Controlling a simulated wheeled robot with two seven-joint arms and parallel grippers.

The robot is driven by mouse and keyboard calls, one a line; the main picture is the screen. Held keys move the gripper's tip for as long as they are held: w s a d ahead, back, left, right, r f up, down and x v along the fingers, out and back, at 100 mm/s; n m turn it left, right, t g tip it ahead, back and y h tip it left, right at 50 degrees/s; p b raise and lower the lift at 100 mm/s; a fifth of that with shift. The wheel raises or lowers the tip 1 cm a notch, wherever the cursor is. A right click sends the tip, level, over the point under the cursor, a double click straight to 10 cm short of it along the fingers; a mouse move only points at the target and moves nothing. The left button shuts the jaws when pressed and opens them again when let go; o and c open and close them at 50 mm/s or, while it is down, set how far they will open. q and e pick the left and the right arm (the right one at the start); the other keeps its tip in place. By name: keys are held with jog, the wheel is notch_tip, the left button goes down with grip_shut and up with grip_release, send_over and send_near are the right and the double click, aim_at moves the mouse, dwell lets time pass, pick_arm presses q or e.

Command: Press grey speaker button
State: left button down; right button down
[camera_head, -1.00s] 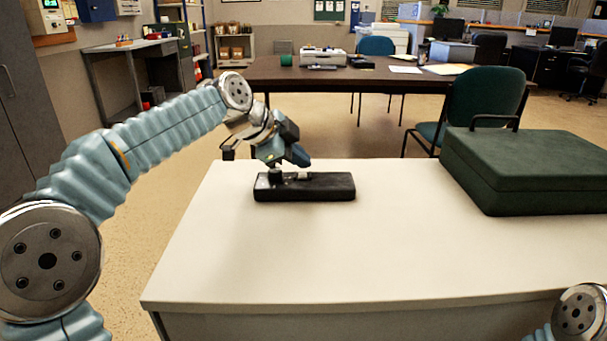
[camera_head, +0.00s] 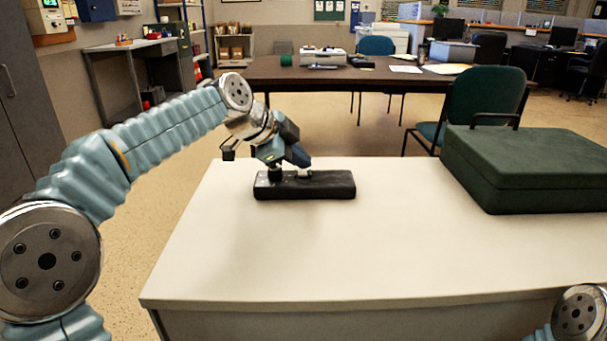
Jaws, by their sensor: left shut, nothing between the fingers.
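A black, low box-shaped speaker (camera_head: 328,186) lies near the far left part of the white table. A small light grey button (camera_head: 304,173) shows on its top, partly hidden by my gripper. My left gripper (camera_head: 291,167) comes down from the upper left, shut and empty, with its tips at the left half of the speaker's top. I cannot tell whether the tips touch the button. Only a joint of my right arm shows at the lower right corner; its gripper is out of view.
The white table (camera_head: 330,258) is clear in front of the speaker. A large dark green case (camera_head: 535,175) stands on its right side. A green chair (camera_head: 483,105) and a dark desk (camera_head: 345,78) with papers and office items stand behind.

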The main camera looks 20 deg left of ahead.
aim_at(299, 175)
pick_arm(q)
jog(key=shift+f+b, duration=0.3)
jog(key=shift+f, duration=0.2)
dwell(0.4)
jog(key=shift+r, duration=0.1)
jog(key=shift+r+p, duration=0.65)
jog(key=shift+r, duration=0.05)
notch_tip(299, 175, up, 6)
jog(key=p, duration=0.5)
dwell(1.8)
